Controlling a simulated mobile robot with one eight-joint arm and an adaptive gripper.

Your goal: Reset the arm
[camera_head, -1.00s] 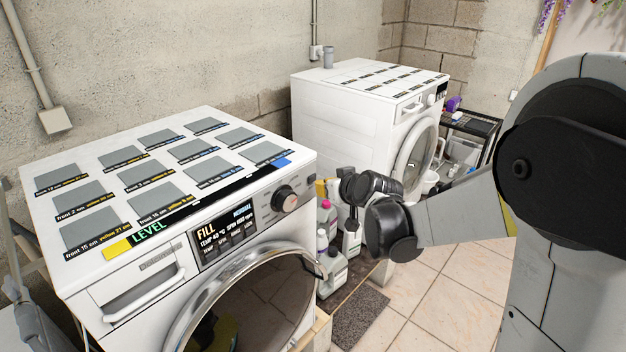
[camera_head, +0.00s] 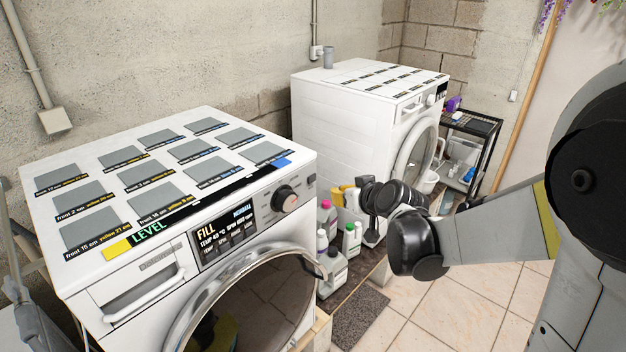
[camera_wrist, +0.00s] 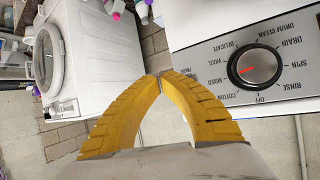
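My gripper (camera_wrist: 160,78) shows in the wrist view as two ridged yellow fingers. Their tips meet, with nothing seen between them. In the head view my black wrist joints hang in front of the gap between the two washing machines, and the fingers cannot be made out clearly. The near washing machine (camera_head: 250,200) has its dial (camera_head: 286,199) left of my arm.
The near machine's top carries several grey labelled squares. A second washing machine (camera_head: 340,110) stands behind. Several bottles (camera_head: 333,265) stand between them, near my wrist. A black shelf rack (camera_head: 472,125) is at the back right. The tiled floor (camera_head: 480,300) is partly clear.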

